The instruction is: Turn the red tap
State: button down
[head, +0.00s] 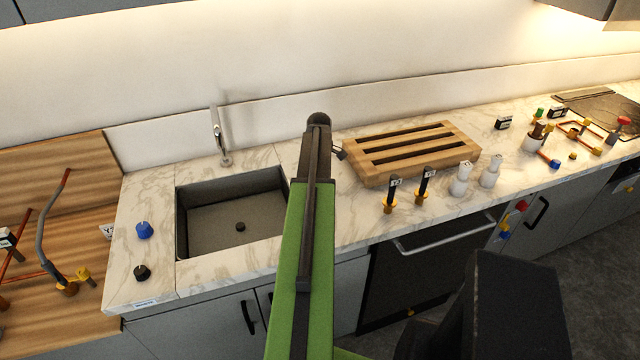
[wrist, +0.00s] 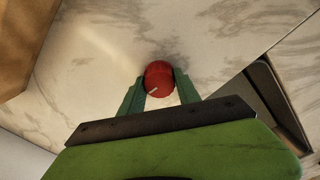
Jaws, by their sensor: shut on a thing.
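The red tap (wrist: 158,77) is a round red knob with a small white mark, standing on the pale marble counter in the wrist view. My gripper (wrist: 160,84) has its two green fingers on either side of the knob and is shut on it. In the head view my arm covers the counter just right of the sink, and the red tap cannot be seen there. A blue knob (head: 144,230) and a black knob (head: 142,272) stand on the counter left of the sink.
The grey sink (head: 183,222) is empty, with a thin spout (head: 218,140) behind it. A slatted wooden rack (head: 462,152) stands right of my arm. Small labelled valves (head: 392,195) and white bottles (head: 460,180) stand in front of it. Pipework lies at the far right.

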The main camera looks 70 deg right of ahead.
jog(key=shift+s+n, duration=0.15)
jog(key=shift+n, duration=0.85)
jog(key=c, duration=0.9)
grip_release()
jog(key=shift+r, duration=0.1)
jog(key=shift+o, duration=0.2)
notch_tip(320, 180, up, 17)
jog(key=p, duration=1.7)
jog(key=shift+r, duration=0.2)
